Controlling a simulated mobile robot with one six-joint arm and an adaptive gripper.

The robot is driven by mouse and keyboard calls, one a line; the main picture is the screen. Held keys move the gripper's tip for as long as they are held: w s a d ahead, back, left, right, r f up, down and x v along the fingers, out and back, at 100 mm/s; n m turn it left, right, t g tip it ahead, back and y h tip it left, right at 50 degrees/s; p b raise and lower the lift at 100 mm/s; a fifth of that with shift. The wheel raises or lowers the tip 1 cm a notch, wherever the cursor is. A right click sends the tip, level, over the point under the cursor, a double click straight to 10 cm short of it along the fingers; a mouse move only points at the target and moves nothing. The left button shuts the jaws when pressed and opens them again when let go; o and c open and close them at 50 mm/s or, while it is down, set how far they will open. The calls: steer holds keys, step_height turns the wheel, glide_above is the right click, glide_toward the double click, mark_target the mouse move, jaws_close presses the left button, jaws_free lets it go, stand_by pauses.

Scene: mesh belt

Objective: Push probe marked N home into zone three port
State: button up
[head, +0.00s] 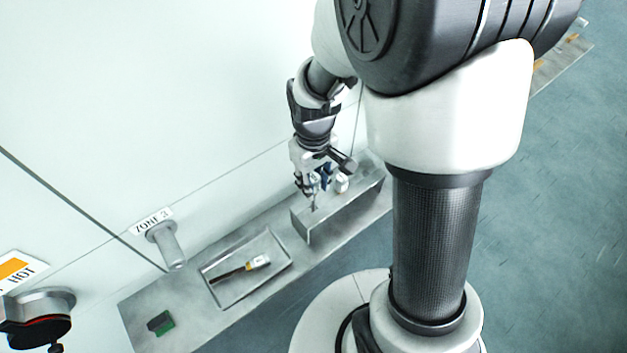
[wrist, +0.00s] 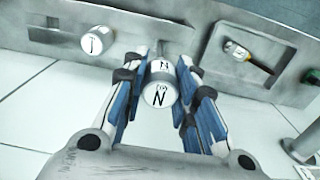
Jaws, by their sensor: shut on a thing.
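The probe marked N (wrist: 160,92) has a white round cap with a black N and sits between my blue-padded fingers. My gripper (head: 314,187) is shut on it, above the grey block (head: 345,212) on the shelf. A thin stem shows below the fingers in the head view; I cannot tell whether its tip is inside the block. The zone three port (head: 166,246) is a grey tube sticking out from the wall under a "ZONE 3" label (head: 152,221), well to the left of my gripper.
A second white-capped probe (wrist: 97,42) stands at the block; its head shows in the head view (head: 342,184). A metal tray (head: 287,262) holds a dark-handled tool. A small green and black item (head: 161,323) lies on the shelf (head: 190,338). A "HOT" sign (head: 17,270) is at far left.

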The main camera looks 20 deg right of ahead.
steer(key=shift+r+p, duration=1.6)
steer(key=shift+r, duration=0.55)
